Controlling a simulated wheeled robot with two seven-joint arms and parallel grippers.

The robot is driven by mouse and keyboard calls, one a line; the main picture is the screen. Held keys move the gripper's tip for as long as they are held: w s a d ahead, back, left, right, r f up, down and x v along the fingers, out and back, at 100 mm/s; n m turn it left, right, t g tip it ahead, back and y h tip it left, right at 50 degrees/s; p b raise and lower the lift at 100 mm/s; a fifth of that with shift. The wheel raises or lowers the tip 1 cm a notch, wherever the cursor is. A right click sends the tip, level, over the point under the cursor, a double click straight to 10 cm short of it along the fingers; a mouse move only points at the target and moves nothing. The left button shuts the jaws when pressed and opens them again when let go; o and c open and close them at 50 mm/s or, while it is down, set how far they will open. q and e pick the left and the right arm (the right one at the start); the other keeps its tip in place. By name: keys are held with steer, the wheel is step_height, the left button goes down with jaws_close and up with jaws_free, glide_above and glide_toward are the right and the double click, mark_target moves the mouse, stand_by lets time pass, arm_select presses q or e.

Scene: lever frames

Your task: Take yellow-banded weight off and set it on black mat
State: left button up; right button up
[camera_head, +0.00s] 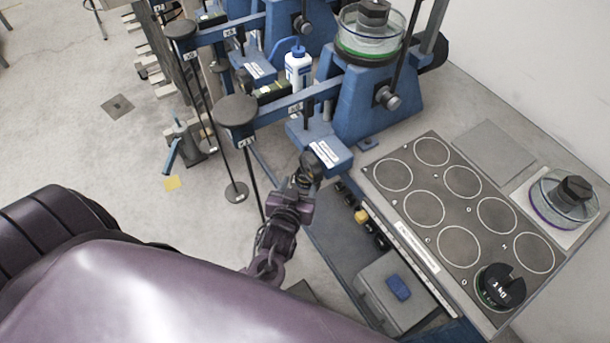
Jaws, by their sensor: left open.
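My left gripper (304,172) reaches up from the lower middle, beside the front of the nearest blue lever frame (366,108). It is open; I see nothing held in it. I cannot make out a yellow-banded weight; the lower end of the nearest hanger rod (252,172) is hidden behind my left arm. A dark mat (437,226) with several white circles lies on the bench at the right. A black weight (500,287) marked 1 kg, with a green edge, sits at its near right corner. My right gripper is not in view.
More blue lever frames stand behind. A white bottle (298,66) stands between frames. A glass dish with a black nut (566,195) is at the far right. A grey box (402,298) sits below the bench top.

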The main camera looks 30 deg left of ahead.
mark_target(304, 179)
arm_select(q)
steer(key=w+f+b, duration=0.1)
steer(key=f+b, duration=0.1)
steer(key=w+f+b, duration=0.1)
steer(key=w+b, duration=0.1)
steer(key=shift+a+f, duration=0.35)
steer(key=shift+a, duration=0.05)
steer(key=b+x, duration=0.1)
steer(key=x, duration=0.1)
steer(key=shift+w+f, duration=0.1)
steer(key=shift+w, duration=0.25)
steer(key=shift+b+x, duration=0.5)
steer(key=shift+x, duration=0.55)
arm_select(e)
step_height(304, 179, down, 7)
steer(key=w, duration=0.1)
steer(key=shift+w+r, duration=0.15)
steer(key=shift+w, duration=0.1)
arm_select(q)
steer(key=shift+c, duration=0.4)
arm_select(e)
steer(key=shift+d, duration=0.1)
arm_select(q)
steer(key=c, duration=0.5)
steer(key=o, duration=0.7)
steer(key=shift+c, duration=0.2)
